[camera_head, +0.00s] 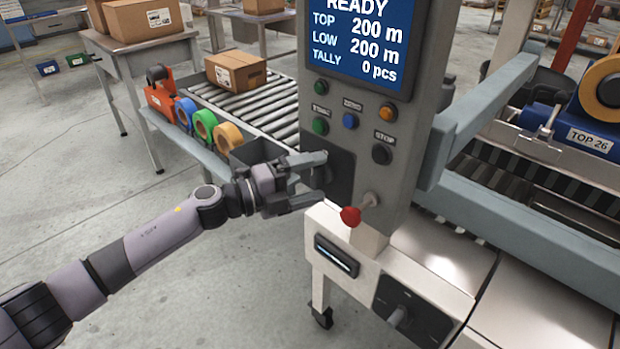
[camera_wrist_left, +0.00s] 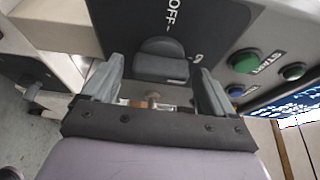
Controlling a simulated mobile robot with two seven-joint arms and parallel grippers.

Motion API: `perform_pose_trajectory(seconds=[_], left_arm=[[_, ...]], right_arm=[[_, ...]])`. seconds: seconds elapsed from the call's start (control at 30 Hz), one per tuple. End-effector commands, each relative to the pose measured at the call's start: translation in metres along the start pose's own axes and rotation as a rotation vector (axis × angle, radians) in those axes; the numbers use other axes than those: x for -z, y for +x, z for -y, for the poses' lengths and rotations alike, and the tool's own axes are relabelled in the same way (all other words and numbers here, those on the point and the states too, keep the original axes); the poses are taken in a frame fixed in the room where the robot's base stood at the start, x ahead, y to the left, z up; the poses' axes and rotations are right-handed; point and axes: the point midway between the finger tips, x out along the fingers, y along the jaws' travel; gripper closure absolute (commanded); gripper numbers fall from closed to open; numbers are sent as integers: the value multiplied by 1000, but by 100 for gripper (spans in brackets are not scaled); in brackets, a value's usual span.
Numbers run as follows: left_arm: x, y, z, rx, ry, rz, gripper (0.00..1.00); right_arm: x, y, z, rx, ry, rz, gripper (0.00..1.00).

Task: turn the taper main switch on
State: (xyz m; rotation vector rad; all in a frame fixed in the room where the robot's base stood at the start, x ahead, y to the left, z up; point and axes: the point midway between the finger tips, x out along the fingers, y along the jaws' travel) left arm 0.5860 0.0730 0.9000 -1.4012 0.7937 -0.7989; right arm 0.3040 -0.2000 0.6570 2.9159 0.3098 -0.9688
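The taper's main switch is a dark rotary knob (camera_wrist_left: 162,62) on a black plate in the left wrist view, with an "OFF" mark beside it. Its exact pointing direction is hard to tell. In the head view the black plate (camera_head: 343,180) is on the grey control column (camera_head: 400,165), and my gripper hides the knob. My left gripper (camera_head: 322,177) is at the plate, fingers apart. In the left wrist view the fingers (camera_wrist_left: 158,78) are on either side of the knob with gaps visible; contact cannot be told. My right gripper is not in view.
The lit screen (camera_head: 358,40) reads "READY". A red-tipped lever (camera_head: 351,216) sticks out just below my gripper. A roller conveyor (camera_head: 270,105) and tape rolls (camera_head: 204,125) are behind. Floor at left is clear.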

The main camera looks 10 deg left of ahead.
Motion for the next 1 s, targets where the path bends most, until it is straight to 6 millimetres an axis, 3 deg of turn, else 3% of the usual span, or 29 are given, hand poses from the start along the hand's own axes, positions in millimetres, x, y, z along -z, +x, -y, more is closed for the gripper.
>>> perform_pose_trajectory(seconds=[0.27, 0.7, 1.0], left_arm=[[-1, -7, -1, -1, -2, 3, 13], [0, -65, -1, -1, -1, 1, 13], [0, -72, 0, 0, -1, 1, 13]], right_arm=[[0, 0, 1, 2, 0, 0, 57], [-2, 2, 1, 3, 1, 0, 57], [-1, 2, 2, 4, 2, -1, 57]])
